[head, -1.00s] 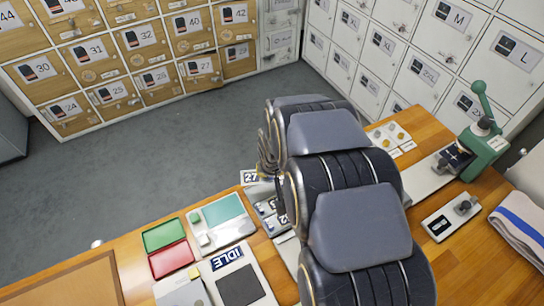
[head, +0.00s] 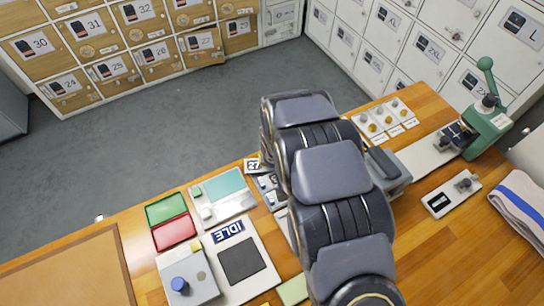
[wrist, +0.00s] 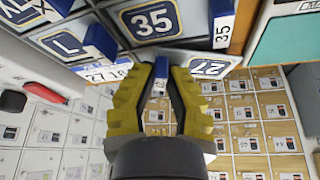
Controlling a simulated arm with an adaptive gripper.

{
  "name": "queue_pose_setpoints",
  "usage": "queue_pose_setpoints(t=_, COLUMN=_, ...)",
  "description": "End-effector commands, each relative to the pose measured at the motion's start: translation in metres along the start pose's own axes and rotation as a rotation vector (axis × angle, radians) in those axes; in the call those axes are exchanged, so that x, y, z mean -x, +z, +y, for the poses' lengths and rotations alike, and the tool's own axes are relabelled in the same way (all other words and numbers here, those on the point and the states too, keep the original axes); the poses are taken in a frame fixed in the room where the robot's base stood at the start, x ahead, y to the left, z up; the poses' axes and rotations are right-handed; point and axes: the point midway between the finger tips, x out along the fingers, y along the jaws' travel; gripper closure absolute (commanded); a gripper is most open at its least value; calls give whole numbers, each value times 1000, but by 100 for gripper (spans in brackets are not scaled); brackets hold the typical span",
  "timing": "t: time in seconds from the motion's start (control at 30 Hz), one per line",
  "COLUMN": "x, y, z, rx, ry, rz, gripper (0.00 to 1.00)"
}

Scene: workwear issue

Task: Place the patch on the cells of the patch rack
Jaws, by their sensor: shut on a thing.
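The patch rack (head: 270,197) stands on the wooden counter in the head view, partly hidden behind my arm. In the wrist view, the rack (wrist: 192,53) shows large number plates reading 35 and 27 and several blue blocks. My gripper (wrist: 162,73) has yellow fingers whose tips are close together, shut on a small blue patch (wrist: 160,71) with a pale edge and a dark mark. It is near the 35 and 27 plates; whether it touches the rack, I cannot tell. In the head view my gripper is hidden behind the arm.
Green and red trays (head: 168,223) and an IDLE-marked panel (head: 265,280) lie left of the rack. A card with round pieces (head: 384,120), a green press (head: 487,130) and a folded towel (head: 522,212) are to the right. The counter's right front is clear.

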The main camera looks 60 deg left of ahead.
Motion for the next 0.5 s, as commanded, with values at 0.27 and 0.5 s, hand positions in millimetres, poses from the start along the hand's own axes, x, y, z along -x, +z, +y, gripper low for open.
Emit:
queue_pose_setpoints(t=0.27, x=-1, y=0, z=0, rx=0, ry=0, rz=0, gripper=100)
queue_pose_setpoints(t=0.5, x=-5, y=2, z=0, rx=0, ry=0, rz=0, gripper=100)
